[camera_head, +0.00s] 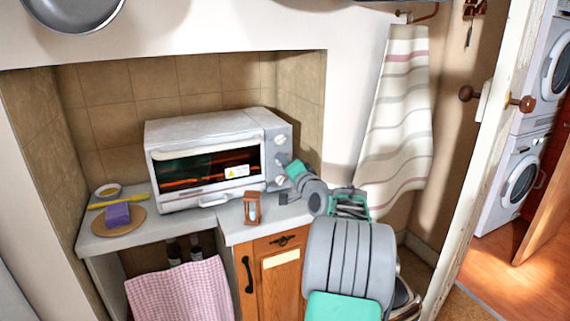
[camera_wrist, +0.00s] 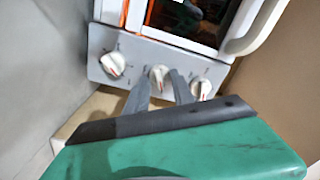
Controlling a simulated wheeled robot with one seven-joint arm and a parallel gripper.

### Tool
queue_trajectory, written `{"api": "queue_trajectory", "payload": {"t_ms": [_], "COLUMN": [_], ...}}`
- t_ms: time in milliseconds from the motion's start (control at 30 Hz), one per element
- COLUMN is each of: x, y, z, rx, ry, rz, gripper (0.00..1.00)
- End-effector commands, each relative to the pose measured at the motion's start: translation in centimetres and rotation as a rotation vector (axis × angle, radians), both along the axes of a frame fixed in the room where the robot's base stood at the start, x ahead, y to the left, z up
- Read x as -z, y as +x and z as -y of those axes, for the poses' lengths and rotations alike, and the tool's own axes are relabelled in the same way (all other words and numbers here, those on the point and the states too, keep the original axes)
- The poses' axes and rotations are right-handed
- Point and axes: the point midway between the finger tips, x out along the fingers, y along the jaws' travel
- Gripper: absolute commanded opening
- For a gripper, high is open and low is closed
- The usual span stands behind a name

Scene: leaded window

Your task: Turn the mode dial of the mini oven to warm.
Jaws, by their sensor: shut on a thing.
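The mini oven (camera_head: 205,130) is a white box with a glass door on the counter, its grey control panel on the right. In the wrist view the panel (camera_wrist: 92,72) carries three white dials with reddish pointer marks: a left dial (camera_wrist: 113,64), a middle dial (camera_wrist: 158,72) and a right dial (camera_wrist: 201,88). My gripper (camera_wrist: 163,78) is shut on the middle dial, one finger on each side. In the head view my gripper (camera_head: 287,167) is at the panel and partly covers it. The lettering around the dials is too small to read.
An hourglass (camera_head: 252,208) stands on the counter in front of the oven. A round board (camera_head: 132,223) with a purple sponge (camera_head: 117,214), and a small bowl (camera_head: 108,190), are at the left. The oven door handle (camera_wrist: 258,30) is close to the right dial. A striped towel (camera_head: 395,120) hangs at the right.

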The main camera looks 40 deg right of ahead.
Motion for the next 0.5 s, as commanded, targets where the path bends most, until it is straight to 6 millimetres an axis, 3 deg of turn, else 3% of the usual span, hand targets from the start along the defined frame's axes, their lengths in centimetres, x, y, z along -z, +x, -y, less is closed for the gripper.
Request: {"api": "queue_trajectory", "payload": {"t_ms": [267, 300, 500], "x": [-0.07, -0.07, -0.04], "y": [-0.01, -0.01, -0.01], "z": [0.04, 0.04, 0.02], "rx": [0.0, 0.0, 0.001], "ry": [-0.001, -0.001, -0.002], "rz": [0.001, 0.001, 0.0], "gripper": [0.0, 0.32, 0.48]}}
